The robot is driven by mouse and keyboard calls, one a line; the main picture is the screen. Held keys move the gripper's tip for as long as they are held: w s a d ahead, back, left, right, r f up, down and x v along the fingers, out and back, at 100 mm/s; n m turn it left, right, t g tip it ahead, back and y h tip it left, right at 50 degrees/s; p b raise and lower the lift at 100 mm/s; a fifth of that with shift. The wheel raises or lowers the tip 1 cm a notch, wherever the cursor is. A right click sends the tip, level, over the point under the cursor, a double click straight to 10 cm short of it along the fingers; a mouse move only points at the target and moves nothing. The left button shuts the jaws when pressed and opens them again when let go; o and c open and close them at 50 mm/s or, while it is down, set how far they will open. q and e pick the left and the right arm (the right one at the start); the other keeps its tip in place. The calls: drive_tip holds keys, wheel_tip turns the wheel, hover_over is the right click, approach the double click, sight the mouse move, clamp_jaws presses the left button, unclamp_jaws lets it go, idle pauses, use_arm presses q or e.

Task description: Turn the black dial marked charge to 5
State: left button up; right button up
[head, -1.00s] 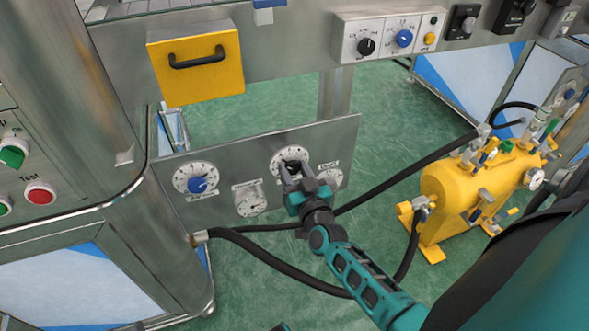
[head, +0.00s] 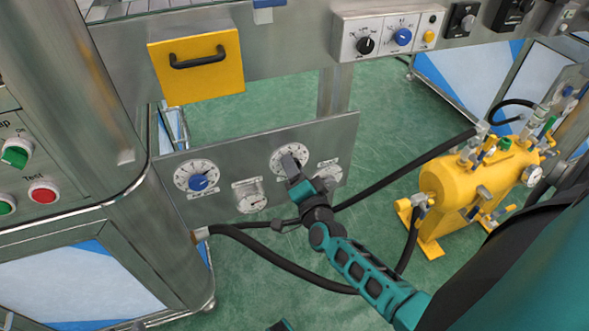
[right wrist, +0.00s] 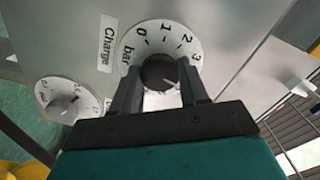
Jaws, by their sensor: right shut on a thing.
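The black charge dial (right wrist: 158,73) sits on a white scale plate (right wrist: 130,48) beside a label reading "Charge". The digits 0 to 3 show in the right wrist view, and the lower scale is hidden by my fingers. A white mark on the knob points to the lower right, past the 3; its exact reading cannot be told. My right gripper (right wrist: 160,95) is shut on the knob, one finger on each side. In the head view the scale plate (head: 278,161) is partly covered by my right gripper (head: 292,170).
Black hoses (head: 270,260) run below. A yellow tank (head: 470,175) stands to the right.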

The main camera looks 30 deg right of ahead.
drive_tip(key=m, duration=0.4)
drive_tip(key=shift+m+b, duration=0.3)
drive_tip(key=shift+b, duration=0.05)
drive_tip(key=shift+d, duration=0.1)
idle(0.3)
drive_tip(key=o, duration=1.1)
drive_tip(key=shift+c, duration=0.2)
drive_tip(key=p+v, duration=0.2)
drive_tip(key=v, duration=1.1)
